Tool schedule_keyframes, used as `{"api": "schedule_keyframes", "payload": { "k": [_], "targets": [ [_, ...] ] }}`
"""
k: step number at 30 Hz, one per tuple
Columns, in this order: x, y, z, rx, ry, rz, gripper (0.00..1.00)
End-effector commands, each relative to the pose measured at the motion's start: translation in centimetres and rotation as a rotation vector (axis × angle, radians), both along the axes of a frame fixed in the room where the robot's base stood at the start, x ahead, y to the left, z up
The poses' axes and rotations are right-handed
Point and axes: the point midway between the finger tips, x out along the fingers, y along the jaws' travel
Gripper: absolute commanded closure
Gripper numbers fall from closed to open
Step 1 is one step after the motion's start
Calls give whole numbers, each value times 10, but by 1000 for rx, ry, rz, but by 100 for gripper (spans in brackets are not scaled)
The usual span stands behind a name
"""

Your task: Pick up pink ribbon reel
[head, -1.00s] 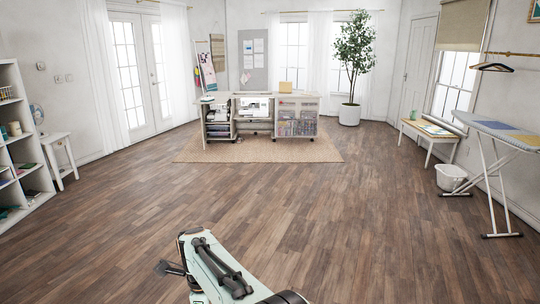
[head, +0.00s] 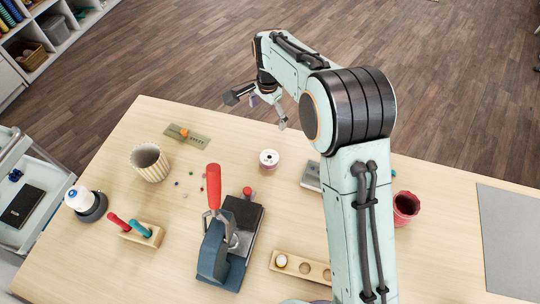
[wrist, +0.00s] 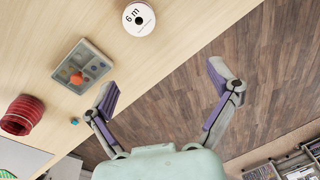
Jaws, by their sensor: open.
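A small reel (head: 269,159) with a pale round face and dark centre stands on the wooden table, left of my arm, in the head view. It looks like the ribbon reel; little of its colour shows. My gripper (head: 257,108) is open and empty, above the table's far edge and beyond the reel. In the wrist view its two fingers (wrist: 163,86) are spread wide, with the reel beyond them, apart from both.
A grey tray (head: 311,176) is partly hidden by my arm; an orange-topped piece lies in it (wrist: 77,78). A red cup (head: 406,207) stands at right. Small beads lie between.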

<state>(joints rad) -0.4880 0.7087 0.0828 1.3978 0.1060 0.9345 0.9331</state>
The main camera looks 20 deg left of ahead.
Motion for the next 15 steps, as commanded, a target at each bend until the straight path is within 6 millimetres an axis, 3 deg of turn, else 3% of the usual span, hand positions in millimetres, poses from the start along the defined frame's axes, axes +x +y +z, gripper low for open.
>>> {"api": "schedule_keyframes", "payload": {
  "k": [3, 6, 9, 15],
  "targets": [
    [-1, 0, -30, -31, -5, 319, 12],
    [-7, -3, -61, -51, 16, 501, 12],
    [-18, -9, -89, -64, 70, 510, 12],
    [-20, -10, -118, -67, 81, 506, 12]
  ]
}}
